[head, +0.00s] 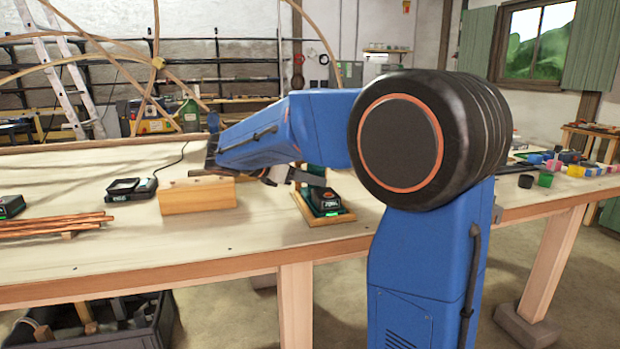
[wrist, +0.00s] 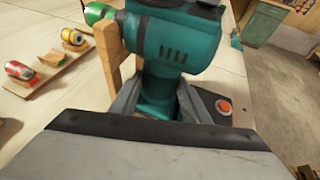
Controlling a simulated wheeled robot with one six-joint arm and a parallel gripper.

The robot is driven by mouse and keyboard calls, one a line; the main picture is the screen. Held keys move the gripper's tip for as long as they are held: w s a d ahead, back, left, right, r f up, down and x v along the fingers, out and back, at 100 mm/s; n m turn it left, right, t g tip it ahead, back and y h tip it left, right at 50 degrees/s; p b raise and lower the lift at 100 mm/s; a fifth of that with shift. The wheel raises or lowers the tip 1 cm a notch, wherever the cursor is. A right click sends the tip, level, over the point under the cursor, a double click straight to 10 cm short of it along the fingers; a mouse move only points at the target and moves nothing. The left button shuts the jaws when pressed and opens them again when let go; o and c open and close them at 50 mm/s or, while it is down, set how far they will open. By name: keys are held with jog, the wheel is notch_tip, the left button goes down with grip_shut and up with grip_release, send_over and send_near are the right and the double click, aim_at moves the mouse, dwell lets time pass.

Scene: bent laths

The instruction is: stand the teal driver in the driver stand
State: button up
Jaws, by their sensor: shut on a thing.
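In the head view my gripper (head: 306,177) is over the wooden base of the driver stand (head: 338,218). A black and dark green block with an orange mark (head: 325,198) is above that base, apparently the driver's foot. My arm and fingers hide much of the driver.
A wooden block (head: 197,196) and a black device (head: 131,189) are left of the stand. Copper-coloured rods (head: 55,225) lie further left. Colored blocks (head: 575,168) are at the far right. Red and yellow cans (wrist: 75,38) lie on wooden holders.

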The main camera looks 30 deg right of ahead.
jog(key=o, duration=1.6)
jog(key=shift+a, duration=0.1)
